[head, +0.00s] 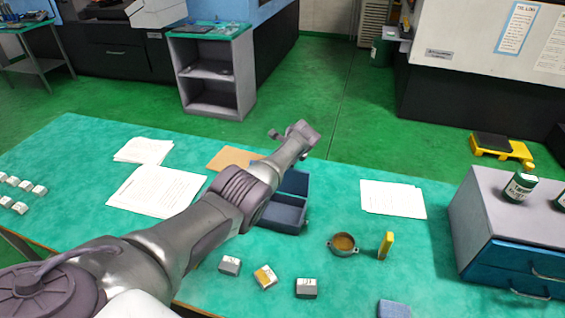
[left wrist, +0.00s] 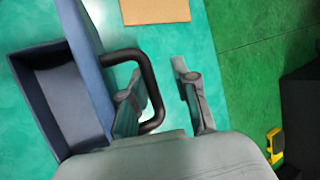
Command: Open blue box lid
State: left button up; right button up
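The blue box (head: 280,214) stands on the green table, partly behind my left arm in the head view. Its lid (head: 293,182) stands raised at the far side, and the dark inside of the box shows. In the left wrist view the box (left wrist: 55,95) is at the left, with the lid (left wrist: 88,60) along its right side. A black loop handle (left wrist: 128,55) sticks out from the lid. My right gripper is in neither view.
Paper sheets (head: 157,191) lie left of my arm and more sheets (head: 393,199) lie right of the box. A small round pot (head: 343,245), a yellow item (head: 386,245) and small blocks (head: 265,276) lie nearer. A drawer cabinet (head: 480,215) stands at the right.

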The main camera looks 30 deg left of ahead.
pick_arm(q)
jog(key=shift+s+f, duration=0.3)
jog(key=shift+f, duration=0.05)
jog(key=shift+v, duration=0.8)
jog(key=v, duration=1.1)
jog(key=shift+w+a+r, duration=0.1)
jog(key=shift+w, duration=0.2)
